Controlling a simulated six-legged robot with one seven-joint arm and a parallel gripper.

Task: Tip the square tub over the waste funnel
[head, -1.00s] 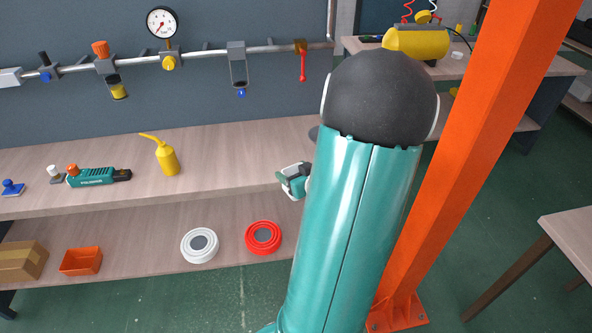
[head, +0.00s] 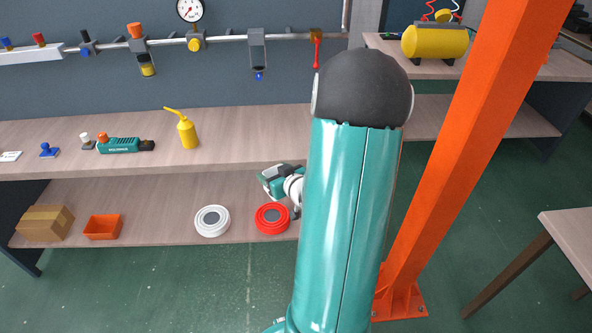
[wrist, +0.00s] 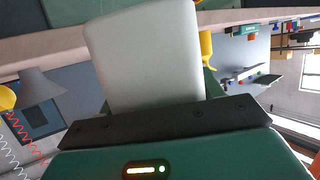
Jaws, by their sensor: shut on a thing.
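A pale grey, square-sided tub (wrist: 150,60) fills the middle of the wrist view, with one smooth flat face showing. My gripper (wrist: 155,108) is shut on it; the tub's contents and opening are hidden. In the head view my gripper (head: 272,182) is small, in front of the bench's lower shelf, partly hidden by my arm. I cannot make out the tub there. A grey cone-shaped funnel (wrist: 42,84) shows at the left of the wrist view, apart from the tub, in a picture that looks turned nearly upside down. My arm hides the funnel in the head view.
A wooden bench (head: 235,150) holds a yellow oil can (head: 187,133) and a teal tool (head: 120,145). Its lower shelf bears a white ring (head: 212,221), a red ring (head: 271,219) and an orange bin (head: 103,227). An orange post (head: 455,170) stands right of my arm.

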